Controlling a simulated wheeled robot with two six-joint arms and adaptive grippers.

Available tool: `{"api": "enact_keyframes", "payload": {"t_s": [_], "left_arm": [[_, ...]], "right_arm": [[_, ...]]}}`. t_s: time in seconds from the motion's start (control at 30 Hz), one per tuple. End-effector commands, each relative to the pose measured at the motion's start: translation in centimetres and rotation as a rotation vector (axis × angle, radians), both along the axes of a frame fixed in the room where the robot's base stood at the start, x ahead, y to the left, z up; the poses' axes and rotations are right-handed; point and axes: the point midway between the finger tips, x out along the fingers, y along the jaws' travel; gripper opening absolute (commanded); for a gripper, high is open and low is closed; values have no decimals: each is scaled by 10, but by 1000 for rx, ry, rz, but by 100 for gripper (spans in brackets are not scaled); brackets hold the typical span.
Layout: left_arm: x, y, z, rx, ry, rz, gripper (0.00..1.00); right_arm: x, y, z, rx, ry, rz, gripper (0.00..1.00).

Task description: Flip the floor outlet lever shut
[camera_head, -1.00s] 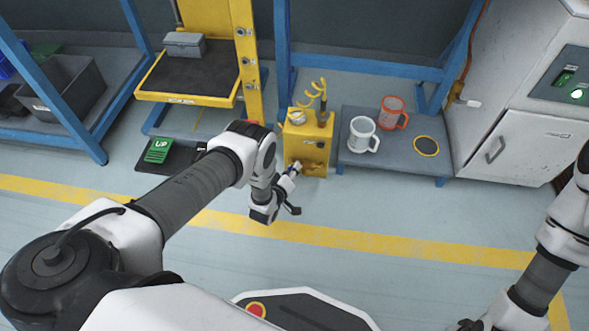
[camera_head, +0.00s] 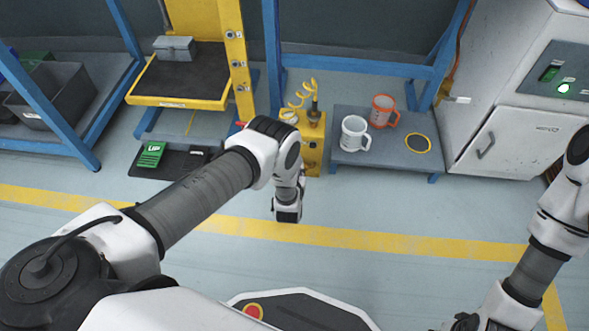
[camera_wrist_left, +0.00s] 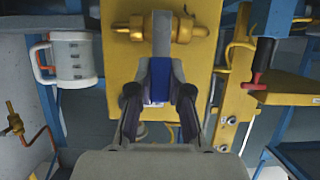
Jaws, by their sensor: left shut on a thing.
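The yellow floor outlet box (camera_head: 313,155) stands on the floor left of the low grey bench; its front is partly hidden behind my left arm. In the left wrist view the box (camera_wrist_left: 118,65) carries a brass valve (camera_wrist_left: 193,28). A lever with a blue grip (camera_wrist_left: 158,88) lies in line with the camera below the valve. My left gripper (camera_wrist_left: 160,72) is shut on this blue-gripped lever, one finger on each side. My right gripper (camera_head: 466,322) is partly cut off at the bottom edge.
A white mug (camera_head: 353,133) and an orange mug (camera_head: 383,110) stand on the grey bench (camera_head: 350,157) right of the box. A yellow coiled hose (camera_head: 299,92) rises above the box. A yellow post (camera_head: 236,60) is on its left. The floor in front is clear.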

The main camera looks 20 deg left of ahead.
Motion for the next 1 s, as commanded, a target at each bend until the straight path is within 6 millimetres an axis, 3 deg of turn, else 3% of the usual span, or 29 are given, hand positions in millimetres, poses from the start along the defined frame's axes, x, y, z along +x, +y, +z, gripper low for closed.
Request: {"api": "enact_keyframes", "payload": {"t_s": [0.53,0.57,0.6,1.0], "left_arm": [[1,-2,0,27,6,-2,0],[1,-2,0,27,6,-2,28],[1,-2,0,27,6,-2,43],[-5,-4,2,25,9,-1,45]], "right_arm": [[0,0,-1,0,0,0,40],[0,0,-1,0,0,0,40],[0,0,-1,0,0,0,40],[0,0,-1,0,0,0,40]]}}
